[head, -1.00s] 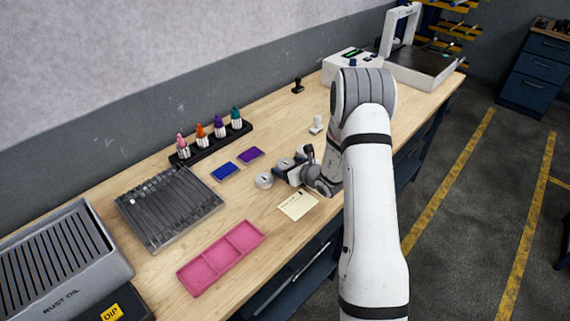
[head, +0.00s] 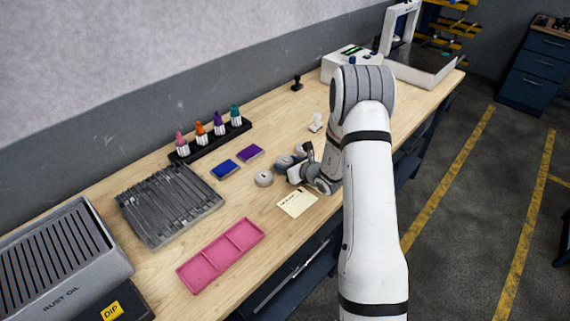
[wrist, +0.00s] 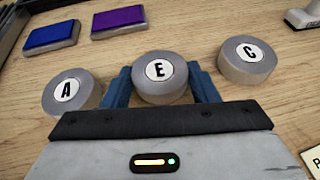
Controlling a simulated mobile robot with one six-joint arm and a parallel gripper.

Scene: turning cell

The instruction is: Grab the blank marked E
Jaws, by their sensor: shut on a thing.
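The blank marked E (wrist: 162,74) is a short grey metal cylinder with a white label, in the middle of the wrist view. My gripper (wrist: 164,85) is shut on it, with one blue finger on each side. The blank marked A (wrist: 71,92) sits to its left and the blank marked C (wrist: 246,62) to its right, both on the wooden bench. In the head view my gripper (head: 297,172) is low over the bench, and its wrist hides part of the blanks. One grey blank (head: 264,178) shows left of it.
A blue pad (head: 224,170) and a purple pad (head: 250,153) lie behind the blanks. A pink three-part tray (head: 222,256), a note (head: 297,203) and a grey slotted tray (head: 169,205) lie nearby. A rack of coloured bottles (head: 210,138) stands toward the wall.

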